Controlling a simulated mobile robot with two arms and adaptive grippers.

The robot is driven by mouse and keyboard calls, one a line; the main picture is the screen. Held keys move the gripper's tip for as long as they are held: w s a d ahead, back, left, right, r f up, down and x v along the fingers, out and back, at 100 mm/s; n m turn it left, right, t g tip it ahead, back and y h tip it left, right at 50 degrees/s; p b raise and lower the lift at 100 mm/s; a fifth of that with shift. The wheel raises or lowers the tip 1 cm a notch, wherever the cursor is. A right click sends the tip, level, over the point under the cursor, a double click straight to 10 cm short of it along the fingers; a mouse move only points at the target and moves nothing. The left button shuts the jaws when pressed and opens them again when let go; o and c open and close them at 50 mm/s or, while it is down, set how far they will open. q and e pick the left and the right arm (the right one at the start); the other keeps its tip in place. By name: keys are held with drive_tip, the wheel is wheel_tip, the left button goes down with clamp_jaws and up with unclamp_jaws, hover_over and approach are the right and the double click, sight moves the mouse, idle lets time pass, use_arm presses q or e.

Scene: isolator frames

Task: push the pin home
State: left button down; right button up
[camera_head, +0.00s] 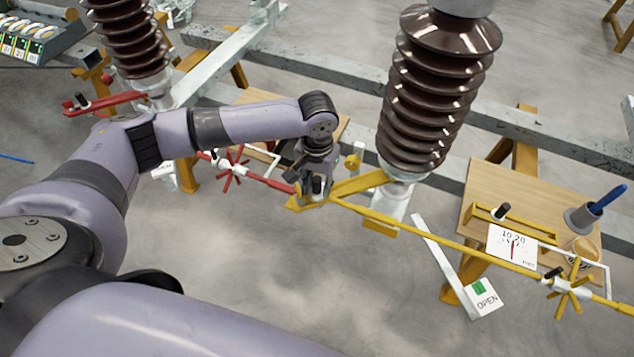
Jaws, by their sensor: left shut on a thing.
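My left gripper (316,188) points down at the end of the yellow bracket (358,184), where the red rod (262,180) and the long yellow rod (430,234) meet. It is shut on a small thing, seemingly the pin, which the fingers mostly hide. I cannot tell how deep the pin sits. A black-topped peg (502,210) stands at a yellow bar on the wooden board, and a similar peg (82,100) stands at a red bar on the left. My right gripper is not in view.
A brown ribbed insulator (437,90) stands close right of my left gripper, another (128,38) at upper left. The wooden board (540,200) carries a cup with a blue tool (583,217). A dial card (512,246) and OPEN sign (483,299) are at right. Grey beams cross behind.

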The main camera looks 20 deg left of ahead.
use_arm(q)
drive_tip(key=shift+f, duration=0.1)
drive_tip(key=c, duration=1.1)
unclamp_jaws()
wheel_tip(320, 180, up, 12)
drive_tip(key=shift+r, duration=0.1)
